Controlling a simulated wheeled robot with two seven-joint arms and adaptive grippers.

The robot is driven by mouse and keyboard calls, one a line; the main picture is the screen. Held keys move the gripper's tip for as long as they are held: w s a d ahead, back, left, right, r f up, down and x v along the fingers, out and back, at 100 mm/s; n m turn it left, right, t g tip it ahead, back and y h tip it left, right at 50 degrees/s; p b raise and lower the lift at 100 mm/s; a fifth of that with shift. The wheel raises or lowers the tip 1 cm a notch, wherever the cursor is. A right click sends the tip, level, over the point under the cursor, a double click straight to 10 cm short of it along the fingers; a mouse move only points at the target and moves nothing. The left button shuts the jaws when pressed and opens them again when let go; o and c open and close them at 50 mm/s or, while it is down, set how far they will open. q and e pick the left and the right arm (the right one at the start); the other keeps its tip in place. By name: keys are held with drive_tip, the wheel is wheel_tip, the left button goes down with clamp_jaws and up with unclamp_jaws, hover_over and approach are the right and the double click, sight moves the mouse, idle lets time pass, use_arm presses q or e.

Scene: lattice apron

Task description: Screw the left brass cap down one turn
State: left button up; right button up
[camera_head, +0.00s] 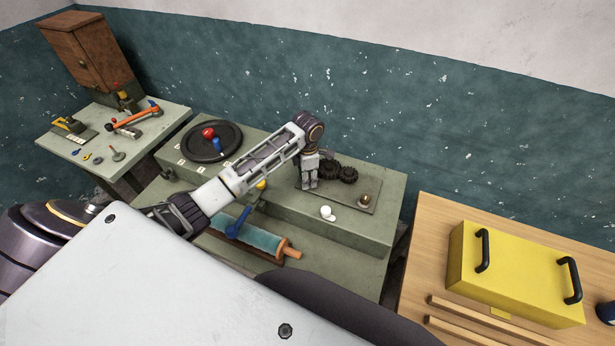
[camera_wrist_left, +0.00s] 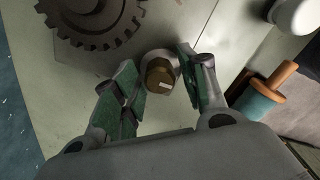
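The left brass cap (camera_wrist_left: 159,78) shows in the left wrist view as a brown six-sided top with a pale mark, on a light round base. My left gripper (camera_wrist_left: 163,72) points down over it, with one green-padded finger on each side. The fingers are open, and a narrow gap seems to show beside the cap. In the head view my left gripper (camera_head: 309,180) stands over the left end of a dark plate (camera_head: 345,200) and hides this cap. Another brass cap (camera_head: 365,199) stands at the plate's right end. My right gripper is not in view.
Two dark gears (camera_head: 339,172) sit close behind and right of the gripper; one gear (camera_wrist_left: 92,22) is near the left finger. A blue-handled tool (camera_head: 238,222) and a teal roller (camera_head: 255,238) lie nearer.

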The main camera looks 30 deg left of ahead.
use_arm(q)
drive_tip(key=c, duration=0.7)
drive_tip(key=shift+c, duration=0.2)
drive_tip(key=shift+m, duration=0.6)
